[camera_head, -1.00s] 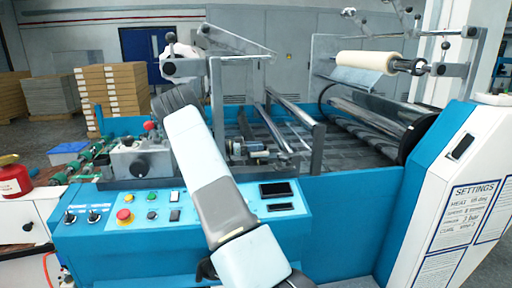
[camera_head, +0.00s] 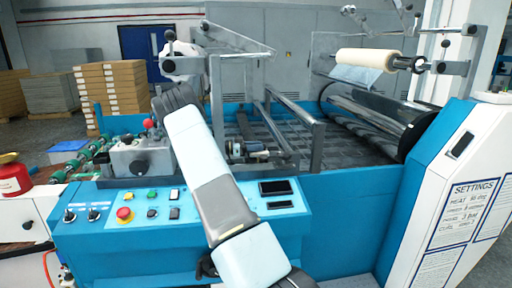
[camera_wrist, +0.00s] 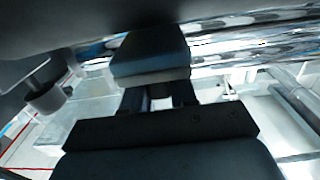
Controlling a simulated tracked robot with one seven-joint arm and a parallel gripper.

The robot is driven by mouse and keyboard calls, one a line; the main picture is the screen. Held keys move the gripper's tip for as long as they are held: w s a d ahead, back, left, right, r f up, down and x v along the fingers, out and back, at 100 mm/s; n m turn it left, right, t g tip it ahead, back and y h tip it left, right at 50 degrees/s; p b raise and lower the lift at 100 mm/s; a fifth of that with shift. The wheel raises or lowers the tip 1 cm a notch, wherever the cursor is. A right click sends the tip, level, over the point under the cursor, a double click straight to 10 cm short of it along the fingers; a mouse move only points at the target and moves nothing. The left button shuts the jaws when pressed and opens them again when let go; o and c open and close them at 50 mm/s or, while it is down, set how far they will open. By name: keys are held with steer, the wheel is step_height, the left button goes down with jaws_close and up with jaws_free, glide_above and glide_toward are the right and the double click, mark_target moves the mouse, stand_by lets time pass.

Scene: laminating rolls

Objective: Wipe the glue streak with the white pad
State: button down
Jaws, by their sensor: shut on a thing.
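My gripper (camera_wrist: 158,94) is shut on a block-shaped pad (camera_wrist: 150,55) in the wrist view. The pad looks blue-grey on its broad face, with a pale lower edge. It is close to a shiny chrome roller (camera_wrist: 250,45) with streaky reflections; I cannot tell if they touch. The machine's long rollers (camera_head: 372,116) show at the right there. I cannot make out the glue streak among the reflections in either view.
A control panel (camera_head: 284,205) with buttons lies at the machine's front. A metal frame post (camera_head: 317,148) stands right of my arm. A cream film roll (camera_head: 366,61) hangs at upper right. A red container (camera_head: 14,180) is at far left.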

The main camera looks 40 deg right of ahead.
steer(key=shift+f, duration=0.4)
steer(key=shift+s+a, duration=0.4)
steer(key=shift+s, duration=0.25)
steer(key=shift+s+a, duration=0.35)
steer(key=shift+s, duration=0.3)
steer(key=shift+s+a+f, duration=0.1)
steer(key=shift+s+a, duration=0.45)
steer(key=shift+s, duration=0.3)
steer(key=shift+s+a, duration=0.55)
steer(key=shift+s, duration=0.35)
steer(key=shift+s+a+f, duration=0.1)
steer(key=shift+s+a, duration=0.45)
steer(key=shift+s, duration=0.3)
steer(key=shift+r, duration=0.15)
steer(key=shift+w+d, duration=0.1)
steer(key=shift+w+d+r, duration=0.1)
steer(key=shift+w+d, duration=0.3)
steer(key=shift+w, duration=0.25)
steer(key=shift+w+d+r, duration=0.1)
steer(key=shift+w+d, duration=0.3)
steer(key=shift+w, duration=0.25)
steer(key=shift+w+d+f, duration=0.1)
steer(key=shift+w+d, duration=0.4)
steer(key=shift+w, duration=0.35)
steer(key=shift+w+d+f, duration=0.1)
steer(key=shift+w+d, duration=0.4)
steer(key=shift+w, duration=0.3)
steer(key=shift+w+d+f, duration=0.1)
steer(key=shift+w+d, duration=0.4)
steer(key=shift+w, duration=0.35)
